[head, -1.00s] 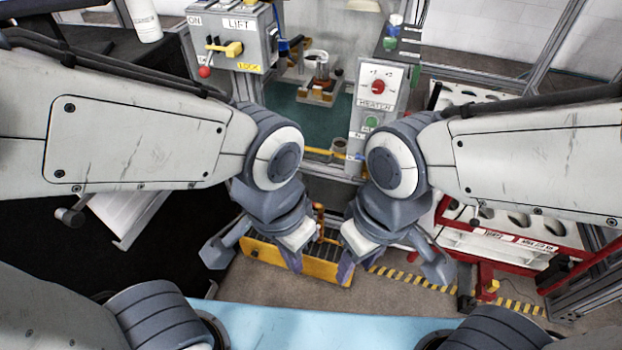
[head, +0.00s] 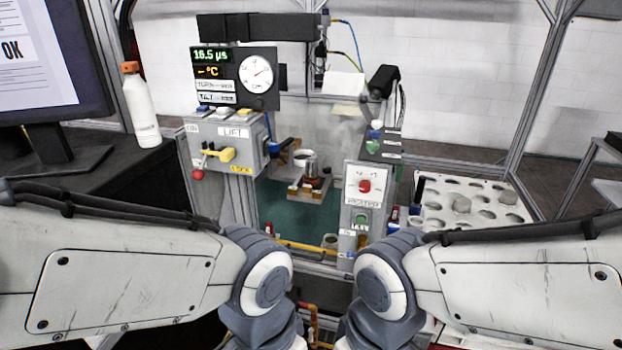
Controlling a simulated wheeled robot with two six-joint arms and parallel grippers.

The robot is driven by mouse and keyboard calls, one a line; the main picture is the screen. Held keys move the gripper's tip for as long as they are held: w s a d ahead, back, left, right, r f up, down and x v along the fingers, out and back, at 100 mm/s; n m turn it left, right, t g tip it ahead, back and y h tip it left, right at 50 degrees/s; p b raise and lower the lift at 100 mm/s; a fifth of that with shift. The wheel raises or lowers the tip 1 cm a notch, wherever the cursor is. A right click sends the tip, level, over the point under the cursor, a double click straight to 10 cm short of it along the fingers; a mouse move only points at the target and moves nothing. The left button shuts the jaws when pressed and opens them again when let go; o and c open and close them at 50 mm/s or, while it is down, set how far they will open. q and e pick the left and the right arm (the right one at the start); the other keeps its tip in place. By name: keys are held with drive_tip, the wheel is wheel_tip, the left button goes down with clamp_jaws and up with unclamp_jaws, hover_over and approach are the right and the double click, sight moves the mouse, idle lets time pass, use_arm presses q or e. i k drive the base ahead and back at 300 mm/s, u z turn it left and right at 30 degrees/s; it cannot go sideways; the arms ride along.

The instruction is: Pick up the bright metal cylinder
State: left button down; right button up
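A shiny metal cylinder (head: 310,167) stands on a small fixture (head: 304,190) inside the machine bay, beyond the gap between my two arms. I cannot tell for certain which piece is the bright metal one. Both my arms reach in from the sides, and their wrists are cut off by the bottom edge. Neither gripper's fingers are visible.
A control box with a LIFT label (head: 236,132) stands left of the bay. A post with a red knob (head: 365,186) stands right of it. A yellow bar (head: 305,247) crosses the bay's front. A white bottle (head: 141,112) and a monitor (head: 50,60) are at the left.

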sight(311, 163)
drive_tip(key=u, duration=0.35)
drive_tip(key=i, duration=1.35)
drive_tip(key=z, duration=0.4)
